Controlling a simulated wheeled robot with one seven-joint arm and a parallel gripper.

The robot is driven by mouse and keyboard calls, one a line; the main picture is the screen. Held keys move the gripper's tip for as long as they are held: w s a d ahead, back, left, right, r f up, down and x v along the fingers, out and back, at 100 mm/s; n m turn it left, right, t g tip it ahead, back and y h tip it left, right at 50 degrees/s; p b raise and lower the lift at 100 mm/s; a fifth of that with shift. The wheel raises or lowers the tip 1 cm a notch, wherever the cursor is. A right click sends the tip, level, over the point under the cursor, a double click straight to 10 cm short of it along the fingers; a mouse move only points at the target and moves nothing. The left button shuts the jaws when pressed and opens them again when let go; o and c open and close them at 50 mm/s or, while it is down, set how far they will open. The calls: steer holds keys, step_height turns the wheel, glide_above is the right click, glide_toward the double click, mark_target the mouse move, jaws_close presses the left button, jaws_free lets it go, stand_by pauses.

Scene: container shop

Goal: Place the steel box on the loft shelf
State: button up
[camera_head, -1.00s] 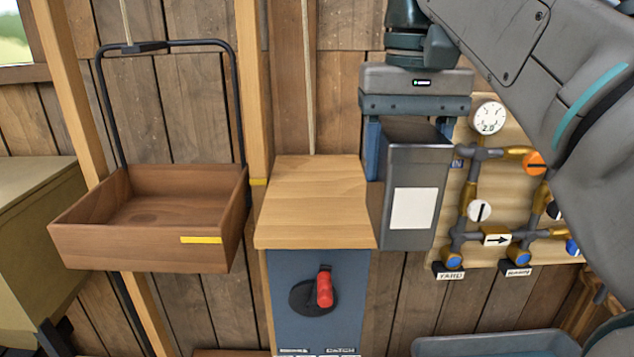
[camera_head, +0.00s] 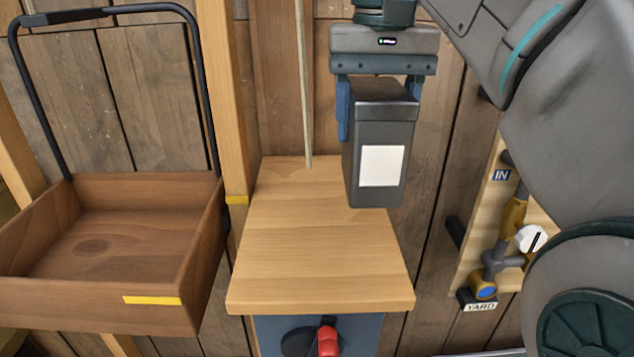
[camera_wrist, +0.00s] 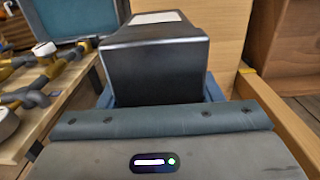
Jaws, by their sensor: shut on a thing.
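The steel box (camera_head: 383,150) is dark grey with a white label on its front. My gripper (camera_head: 380,100) is shut on it, one finger at each side near its top, and holds it upright. In the head view the box overlaps the back right part of a light wooden top (camera_head: 320,245) on a blue cabinet; I cannot tell whether it touches that top. In the wrist view the box (camera_wrist: 155,60) sits between my gripper's fingers (camera_wrist: 160,98). No shelf is clearly identifiable as the loft shelf.
A brown wooden tray (camera_head: 60,305) with a black handle hangs at left, with a yellow mark on its front. A red-handled switch (camera_head: 327,340) is on the cabinet front. A rope (camera_head: 303,80) runs down behind the wooden top. A pipe board (camera_head: 488,225) stands at right.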

steer(key=shift+w+a+f+p, duration=0.2)
steer(key=shift+w+a+f, duration=0.8)
steer(key=shift+f, duration=0.5)
steer(key=shift+w+a+f+p, duration=0.25)
steer(key=shift+w+a+f, duration=0.8)
steer(key=shift+f, duration=0.5)
steer(key=shift+w+a+f+p, duration=0.2)
steer(key=shift+w+a+f, duration=0.65)
steer(key=shift+a+f, duration=0.5)
steer(key=shift+d+f, duration=0.15)
steer(key=shift+d, duration=0.05)
steer(key=shift+f, duration=0.15)
steer(key=o, duration=1.5)
step_height(320, 180, up, 12)
steer(key=shift+r+p, duration=0.15)
steer(key=shift+p, duration=1)
